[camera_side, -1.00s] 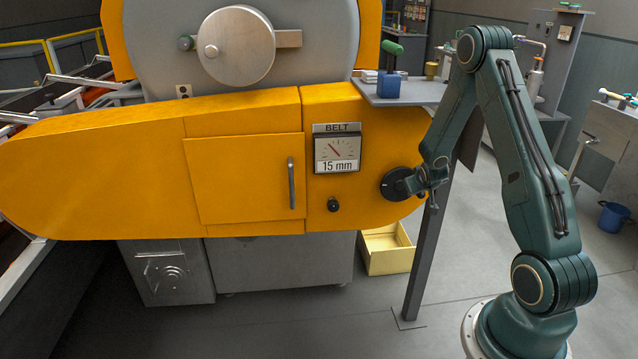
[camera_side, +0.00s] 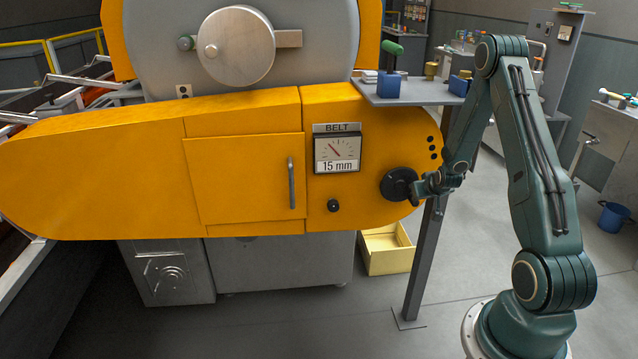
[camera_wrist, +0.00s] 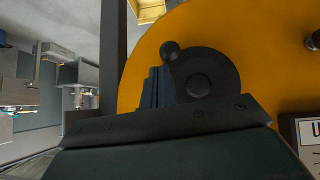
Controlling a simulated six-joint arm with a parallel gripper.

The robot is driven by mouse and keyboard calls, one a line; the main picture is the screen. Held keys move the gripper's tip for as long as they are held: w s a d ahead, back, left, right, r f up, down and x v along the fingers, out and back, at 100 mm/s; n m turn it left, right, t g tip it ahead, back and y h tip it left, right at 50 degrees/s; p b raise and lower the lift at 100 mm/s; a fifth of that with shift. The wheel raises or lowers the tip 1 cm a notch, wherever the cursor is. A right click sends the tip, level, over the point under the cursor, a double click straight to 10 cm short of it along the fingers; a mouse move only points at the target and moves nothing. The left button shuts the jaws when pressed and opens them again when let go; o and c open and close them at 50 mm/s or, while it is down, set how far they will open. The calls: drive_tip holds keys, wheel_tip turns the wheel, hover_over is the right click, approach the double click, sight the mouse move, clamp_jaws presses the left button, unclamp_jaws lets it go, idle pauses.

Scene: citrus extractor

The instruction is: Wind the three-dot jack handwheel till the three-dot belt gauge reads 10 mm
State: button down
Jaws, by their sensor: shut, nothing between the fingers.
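The black jack handwheel (camera_side: 399,184) sits at the right end of the yellow belt housing, below three black dots (camera_side: 434,147). The belt gauge (camera_side: 337,150) left of it reads 15 mm. My gripper (camera_side: 416,188) is at the wheel's right side, its fingers shut. In the wrist view the handwheel (camera_wrist: 208,75) shows behind my gripper (camera_wrist: 155,85), with its round crank knob (camera_wrist: 169,50) close to the fingertips. Part of the wheel is hidden by the gripper body. I cannot tell whether the fingers touch the knob or wheel.
A small black knob (camera_side: 334,205) is below the gauge. A grey shelf (camera_side: 425,97) holding blue blocks stands above the wheel, on a post (camera_side: 413,265). A yellow bin (camera_side: 386,250) is on the floor.

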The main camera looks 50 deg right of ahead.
sight(418, 203)
drive_tip(key=shift+w+a+f, duration=0.15)
drive_tip(key=shift+f, duration=0.65)
drive_tip(key=shift+w+a+f, duration=0.15)
drive_tip(key=shift+f, duration=0.65)
drive_tip(key=shift+a+r, duration=0.1)
idle(0.6)
drive_tip(key=v, duration=1.3)
drive_tip(key=shift+s+a, duration=0.15)
drive_tip(key=shift+s, duration=0.1)
drive_tip(key=shift+r, duration=0.15)
